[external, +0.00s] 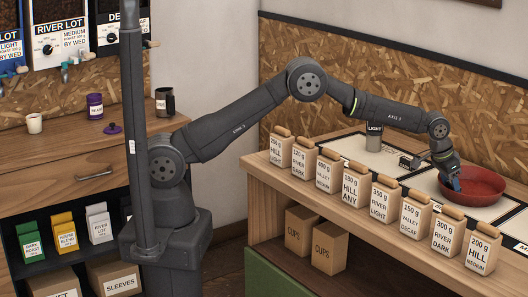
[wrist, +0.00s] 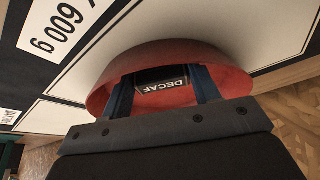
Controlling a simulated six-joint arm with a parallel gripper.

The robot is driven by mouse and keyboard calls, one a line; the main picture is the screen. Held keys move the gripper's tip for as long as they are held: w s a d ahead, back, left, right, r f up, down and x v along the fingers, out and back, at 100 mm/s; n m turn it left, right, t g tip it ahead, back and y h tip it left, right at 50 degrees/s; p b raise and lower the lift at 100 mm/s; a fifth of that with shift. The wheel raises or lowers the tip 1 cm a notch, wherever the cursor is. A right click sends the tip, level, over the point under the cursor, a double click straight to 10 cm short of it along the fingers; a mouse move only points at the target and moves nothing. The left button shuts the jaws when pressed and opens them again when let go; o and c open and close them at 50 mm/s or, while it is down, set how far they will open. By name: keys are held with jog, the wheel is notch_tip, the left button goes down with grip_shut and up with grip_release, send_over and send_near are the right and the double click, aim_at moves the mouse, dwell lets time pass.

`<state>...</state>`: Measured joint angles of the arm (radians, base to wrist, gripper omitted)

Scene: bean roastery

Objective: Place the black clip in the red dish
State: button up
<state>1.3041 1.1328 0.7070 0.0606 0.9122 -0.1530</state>
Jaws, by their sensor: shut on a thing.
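The red dish (external: 482,186) stands on a white-marked board at the right of the counter in the external view. In the wrist view the red dish (wrist: 228,70) fills the top middle. My gripper (external: 455,184) points down at the dish's left part, its tips at or inside the rim. In the wrist view my gripper (wrist: 163,76) has its two blue fingers on either side of the black clip (wrist: 161,77), which carries a white DECAF label. The clip is held within the dish's outline; I cannot tell whether it touches the bottom. The clip is hidden in the external view.
A row of labelled paper bags (external: 382,200) lines the counter's front edge, close to the dish. The OSB wall (external: 470,110) is behind the dish. Bare white board (external: 360,155) lies left of it.

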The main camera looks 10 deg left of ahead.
jog(key=shift+f, duration=0.15)
jog(key=o, duration=0.7)
jog(key=v, duration=1.2)
jog(key=shift+a, duration=0.1)
